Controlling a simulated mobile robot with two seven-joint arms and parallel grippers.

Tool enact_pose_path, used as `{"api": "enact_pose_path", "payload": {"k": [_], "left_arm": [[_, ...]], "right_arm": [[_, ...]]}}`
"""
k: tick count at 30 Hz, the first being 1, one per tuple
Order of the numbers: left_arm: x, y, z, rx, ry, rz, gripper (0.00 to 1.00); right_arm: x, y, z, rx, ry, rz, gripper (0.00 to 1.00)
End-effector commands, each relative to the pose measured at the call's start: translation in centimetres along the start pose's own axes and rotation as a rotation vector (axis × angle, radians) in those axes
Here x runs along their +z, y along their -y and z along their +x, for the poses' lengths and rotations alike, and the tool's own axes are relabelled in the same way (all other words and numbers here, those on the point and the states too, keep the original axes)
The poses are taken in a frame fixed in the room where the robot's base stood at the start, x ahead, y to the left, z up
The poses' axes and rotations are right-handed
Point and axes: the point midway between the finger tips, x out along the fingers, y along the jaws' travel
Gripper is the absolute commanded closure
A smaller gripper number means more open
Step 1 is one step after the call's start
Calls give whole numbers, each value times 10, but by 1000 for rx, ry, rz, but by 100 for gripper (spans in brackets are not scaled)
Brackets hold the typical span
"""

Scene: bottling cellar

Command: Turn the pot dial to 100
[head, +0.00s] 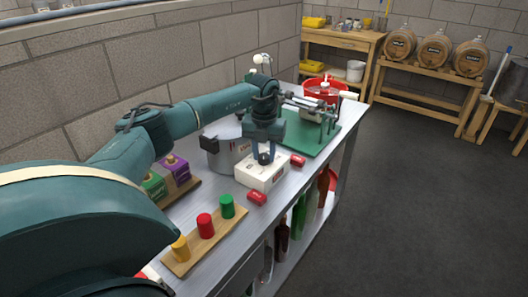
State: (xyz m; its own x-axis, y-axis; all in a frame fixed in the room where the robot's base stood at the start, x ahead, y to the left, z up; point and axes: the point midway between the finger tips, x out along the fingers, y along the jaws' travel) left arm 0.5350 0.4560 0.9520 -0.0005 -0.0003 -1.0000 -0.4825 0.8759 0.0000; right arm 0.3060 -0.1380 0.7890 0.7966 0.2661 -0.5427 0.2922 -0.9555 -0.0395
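A white box (252,178) sits on the metal bench beside a grey metal pot (218,160). A small dark knob, which looks like the dial (263,159), shows on its top; its markings and setting are too small to read. My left gripper (263,154) points down over the box with its fingertips at the dial. Its fingers look spaced to either side of the dial, but I cannot tell whether they touch it. My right gripper is not in view.
Red pieces (257,198) lie by the box. A wooden board (187,254) with yellow, red and green cylinders stands in front. Behind are a green board (325,137) with a metal device and a red tub (312,88). Bottles hang below the bench's right edge.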

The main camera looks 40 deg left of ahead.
Motion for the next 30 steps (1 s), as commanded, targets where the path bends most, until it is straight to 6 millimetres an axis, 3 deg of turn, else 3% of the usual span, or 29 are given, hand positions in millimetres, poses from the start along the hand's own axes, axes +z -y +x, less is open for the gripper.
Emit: {"api": "enact_pose_path", "payload": {"k": [7,19,30], "left_arm": [[0,0,0,0,0,0,91],[0,0,-1,0,1,77,91],[1,0,-2,0,3,374,91]], "right_arm": [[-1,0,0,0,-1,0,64],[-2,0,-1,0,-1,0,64],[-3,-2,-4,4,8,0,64]]}}
